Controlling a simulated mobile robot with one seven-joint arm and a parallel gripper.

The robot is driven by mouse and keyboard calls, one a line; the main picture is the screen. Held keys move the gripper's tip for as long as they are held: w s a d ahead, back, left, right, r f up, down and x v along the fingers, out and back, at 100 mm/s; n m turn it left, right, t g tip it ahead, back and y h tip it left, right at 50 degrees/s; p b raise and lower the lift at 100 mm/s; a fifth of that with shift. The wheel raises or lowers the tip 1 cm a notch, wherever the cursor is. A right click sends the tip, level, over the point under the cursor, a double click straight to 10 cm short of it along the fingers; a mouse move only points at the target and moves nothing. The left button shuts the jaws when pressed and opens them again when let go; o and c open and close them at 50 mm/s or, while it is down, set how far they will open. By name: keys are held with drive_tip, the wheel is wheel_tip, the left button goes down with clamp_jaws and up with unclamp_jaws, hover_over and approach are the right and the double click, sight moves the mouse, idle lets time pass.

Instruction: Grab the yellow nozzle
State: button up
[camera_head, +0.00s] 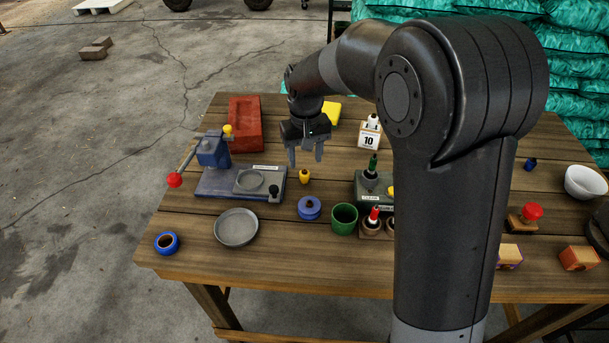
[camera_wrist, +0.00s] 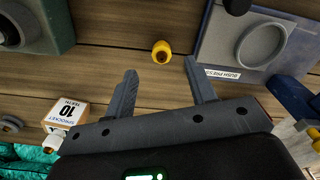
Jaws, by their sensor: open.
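The yellow nozzle (camera_head: 304,176) stands on the wooden table, right of the grey-and-blue press and behind a blue ring-shaped piece. In the wrist view the nozzle (camera_wrist: 161,52) shows from above, with a dark opening in its middle. It lies beyond the fingertips, roughly between their lines. My gripper (camera_head: 306,158) is open and empty above the table, with its fingers pointing down. In the wrist view both fingers (camera_wrist: 160,68) are spread apart, and neither touches the nozzle.
The bush press (camera_head: 215,182) stands left of the nozzle. A blue ring piece (camera_head: 309,208) and a green cup (camera_head: 344,219) stand in front. A grey-green station (camera_head: 362,190) and a sprocket box (camera_head: 369,137) are to the right.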

sight(305, 170)
drive_tip(key=shift+a+f, duration=0.1)
drive_tip(key=shift+f, duration=2.9)
drive_tip(key=shift+c, duration=0.5)
drive_tip(key=c, duration=1)
